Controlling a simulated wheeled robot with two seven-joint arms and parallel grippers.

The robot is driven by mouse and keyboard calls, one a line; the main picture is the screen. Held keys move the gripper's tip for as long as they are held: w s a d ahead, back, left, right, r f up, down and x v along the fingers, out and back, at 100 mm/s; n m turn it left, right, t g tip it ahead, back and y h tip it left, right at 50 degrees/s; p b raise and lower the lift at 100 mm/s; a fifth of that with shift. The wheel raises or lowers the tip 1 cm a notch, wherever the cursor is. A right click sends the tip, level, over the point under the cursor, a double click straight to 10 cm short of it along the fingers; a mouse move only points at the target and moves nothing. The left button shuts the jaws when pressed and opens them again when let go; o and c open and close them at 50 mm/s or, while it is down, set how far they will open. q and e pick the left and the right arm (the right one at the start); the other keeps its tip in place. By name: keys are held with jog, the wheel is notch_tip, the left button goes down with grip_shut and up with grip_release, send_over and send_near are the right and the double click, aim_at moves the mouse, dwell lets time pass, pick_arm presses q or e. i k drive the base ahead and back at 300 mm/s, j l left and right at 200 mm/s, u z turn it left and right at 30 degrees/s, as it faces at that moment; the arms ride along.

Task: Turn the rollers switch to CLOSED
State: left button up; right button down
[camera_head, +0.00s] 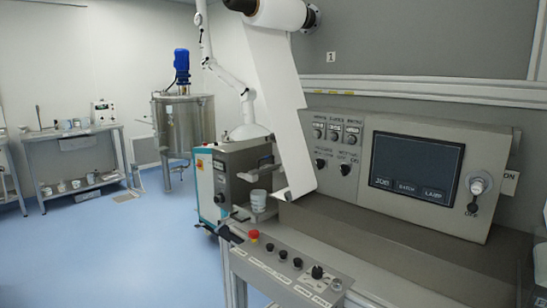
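The grey control console (413,214) stands at the right with a dark screen (415,166). Left of the screen are a row of small round controls and two black knobs, the left knob (320,163) and the right knob (345,168), under small labels. A sloped front panel (277,268) holds several black knobs and a larger black selector (317,271) with a light ring. The labels are too small to read surely, so I cannot tell which control is the rollers switch or how it is set. Neither of my grippers shows.
A red button (254,235) sits at the front panel's left end. A white web (277,110) hangs from a roll (281,14) to beside the console. A cart (229,181), steel tank (186,127) and bench (79,139) stand behind. Blue floor is clear at left.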

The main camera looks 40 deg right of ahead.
aim_at(320, 163)
jog(key=i, duration=2.35)
jog(key=i+z, duration=0.4)
jog(key=i+j+z, duration=0.25)
jog(key=z, duration=0.2)
jog(key=i+j+z, duration=0.4)
jog(key=i+l, duration=0.05)
